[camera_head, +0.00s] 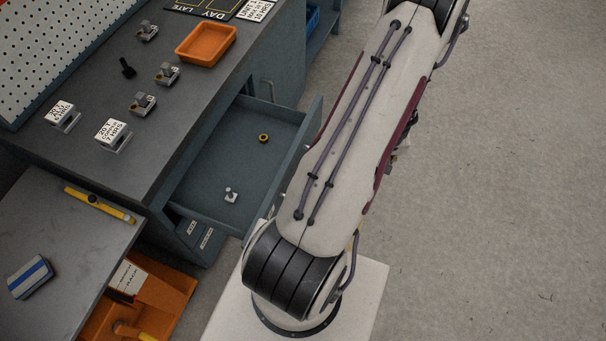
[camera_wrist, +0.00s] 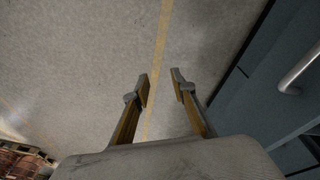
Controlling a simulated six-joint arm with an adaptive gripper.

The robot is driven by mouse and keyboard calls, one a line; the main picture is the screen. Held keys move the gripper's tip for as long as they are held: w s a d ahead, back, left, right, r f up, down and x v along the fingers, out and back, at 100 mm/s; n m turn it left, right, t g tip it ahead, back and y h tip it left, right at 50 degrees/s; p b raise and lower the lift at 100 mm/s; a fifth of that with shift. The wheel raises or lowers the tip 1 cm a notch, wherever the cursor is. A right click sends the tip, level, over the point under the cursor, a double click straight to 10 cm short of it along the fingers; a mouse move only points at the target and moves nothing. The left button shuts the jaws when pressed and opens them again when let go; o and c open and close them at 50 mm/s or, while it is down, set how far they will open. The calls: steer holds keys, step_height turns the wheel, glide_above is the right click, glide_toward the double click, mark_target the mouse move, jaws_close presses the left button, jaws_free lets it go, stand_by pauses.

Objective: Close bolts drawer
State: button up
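The open drawer (camera_head: 221,165) is pulled out from under the dark grey workbench in the head view. Inside it lie a small yellow and black ring (camera_head: 263,138) and a small grey metal part (camera_head: 231,195). I cannot read a label that names it the bolts drawer. My arm passes in front of the drawer's right side and hides part of its front. My gripper (camera_wrist: 160,88) shows in the wrist view with its two fingers apart and nothing between them. It is over the floor, left of a blue-grey cabinet front (camera_wrist: 252,88) with a metal handle (camera_wrist: 301,70).
On the workbench (camera_head: 95,165) are an orange tray (camera_head: 206,44), label stands and several small metal parts. A grey table (camera_head: 60,215) at lower left holds a yellow level (camera_head: 100,204). An orange bin (camera_head: 165,300) stands beside it. The floor at right is clear.

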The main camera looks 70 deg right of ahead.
steer(key=w+a+f+m+t, duration=0.1)
steer(key=w+a+f+t, duration=0.1)
steer(key=a+f+t, duration=0.3)
steer(key=w+a+f+m+t, duration=0.1)
steer(key=f+m+t, duration=0.1)
steer(key=f, duration=0.5)
steer(key=w+a+r+t+y, duration=0.1)
steer(key=w+a+r+t, duration=0.2)
steer(key=w+r+t, duration=0.1)
steer(key=w+a+r+m+t+y, duration=0.1)
steer(key=w+a+r+t, duration=0.2)
steer(key=r, duration=0.4)
steer(key=w+t, duration=0.1)
steer(key=w, duration=0.1)
steer(key=shift+w+r+t, duration=0.2)
steer(key=shift+w+t, duration=0.1)
steer(key=shift+w+d, duration=0.1)
steer(key=shift+x, duration=3.85)
steer(key=shift+c, duration=0.3)
